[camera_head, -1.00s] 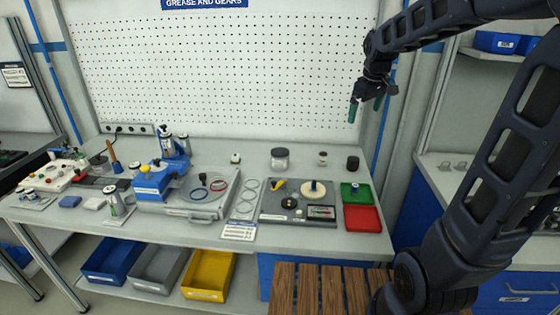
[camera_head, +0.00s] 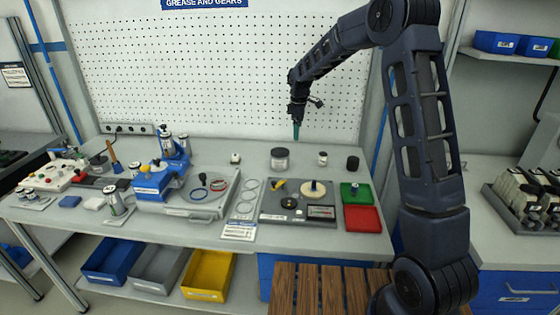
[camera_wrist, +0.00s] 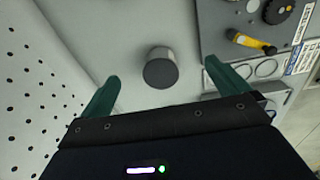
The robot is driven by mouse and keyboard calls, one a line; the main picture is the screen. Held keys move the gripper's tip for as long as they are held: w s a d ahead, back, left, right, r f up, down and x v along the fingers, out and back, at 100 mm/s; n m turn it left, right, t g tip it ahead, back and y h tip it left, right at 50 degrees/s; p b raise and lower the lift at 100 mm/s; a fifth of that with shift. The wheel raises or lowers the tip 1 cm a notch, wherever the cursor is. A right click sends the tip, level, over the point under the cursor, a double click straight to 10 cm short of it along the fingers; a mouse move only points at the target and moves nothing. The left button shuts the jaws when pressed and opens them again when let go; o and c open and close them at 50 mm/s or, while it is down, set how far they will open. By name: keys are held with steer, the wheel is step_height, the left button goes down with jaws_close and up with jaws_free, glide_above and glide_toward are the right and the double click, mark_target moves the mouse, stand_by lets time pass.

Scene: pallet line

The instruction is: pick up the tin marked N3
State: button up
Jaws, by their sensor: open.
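No N3 marking is readable on any tin. A squat grey tin with a dark lid (camera_head: 280,158) stands upright at the back of the bench. A grey tin with a dark round top (camera_wrist: 160,68), apparently the same one, shows in the wrist view, ahead of and between the fingertips. A smaller light tin with a dark lid (camera_head: 322,158) and a black tin (camera_head: 352,163) stand to its right. My gripper (camera_head: 297,132) is above the back of the bench, pointing down. Its green fingers (camera_wrist: 160,78) are apart and empty, touching nothing.
The pegboard (camera_head: 210,70) rises close behind. In front of the tins lie a grey tray (camera_head: 270,217) with gear parts, a green bin (camera_head: 362,189) and a red bin (camera_head: 374,218). A blue press (camera_head: 150,182) stands left. The bench around the grey tin is clear.

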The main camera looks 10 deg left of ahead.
mark_target(280, 161)
steer(key=w+a+f+n, duration=0.1)
steer(key=a+f, duration=0.4)
steer(key=w+a+f+n, duration=0.1)
steer(key=a+f, duration=0.1)
steer(key=f, duration=0.1)
steer(key=shift+w+a+f+n+g, duration=0.25)
steer(key=shift+w+a+n+g, duration=0.05)
step_height(280, 161, down, 11)
steer(key=shift+w+a+r, duration=0.1)
steer(key=shift+r, duration=0.05)
steer(key=shift+c, duration=0.2)
steer(key=c, duration=1.3)
steer(key=shift+r, duration=0.1)
steer(key=shift+r, duration=0.1)
